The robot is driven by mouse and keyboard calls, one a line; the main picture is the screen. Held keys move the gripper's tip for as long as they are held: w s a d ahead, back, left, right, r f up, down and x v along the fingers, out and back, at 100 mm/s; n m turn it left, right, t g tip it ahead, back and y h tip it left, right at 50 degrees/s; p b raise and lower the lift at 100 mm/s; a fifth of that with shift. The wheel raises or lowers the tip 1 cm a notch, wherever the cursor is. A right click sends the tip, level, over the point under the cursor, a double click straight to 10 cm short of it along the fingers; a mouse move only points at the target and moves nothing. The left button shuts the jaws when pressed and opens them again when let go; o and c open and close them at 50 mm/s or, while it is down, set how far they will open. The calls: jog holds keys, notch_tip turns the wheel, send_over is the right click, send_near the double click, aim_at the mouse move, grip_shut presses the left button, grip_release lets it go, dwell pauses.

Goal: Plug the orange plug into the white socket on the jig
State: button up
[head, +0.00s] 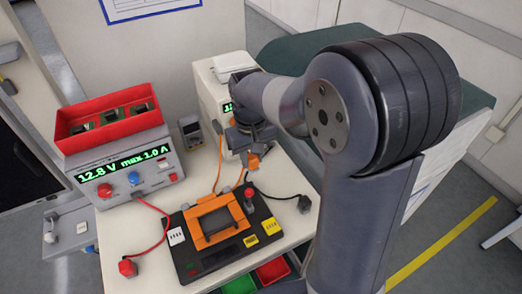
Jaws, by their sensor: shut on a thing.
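My gripper (249,148) hangs above the back of the jig, its fingers small and dark. It is shut on the orange plug (253,161), which shows just below the fingers, apart from the jig. The black jig (208,272) lies flat on the pale bench with an orange frame on it. A small white block with dark marks (176,236), which looks like the white socket, sits at the jig's left edge. Its openings are too small to make out.
A power supply (150,172) reading 12.8 V, with a red bin (108,112) on top, stands left. A white instrument (207,85) stands behind my gripper. Green and red trays (240,286) sit below the front edge.

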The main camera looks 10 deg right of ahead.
jog(key=s+a+p, duration=0.1)
jog(key=s+a, duration=0.4)
jog(key=a, duration=0.6)
jog(key=s+a+p, duration=0.1)
jog(key=s+a, duration=0.5)
jog(key=a, duration=0.5)
jog(key=shift+a, duration=0.3)
jog(key=shift+s, duration=0.1)
jog(key=shift+f, duration=0.1)
dwell(0.5)
jog(key=shift+f+b, duration=0.6)
jog(key=shift+f, duration=0.8)
jog(key=shift+f+b, duration=2.2)
jog(key=shift+f, duration=0.85)
jog(key=shift+f+b, duration=0.3)
jog(key=shift+f, duration=0.3)
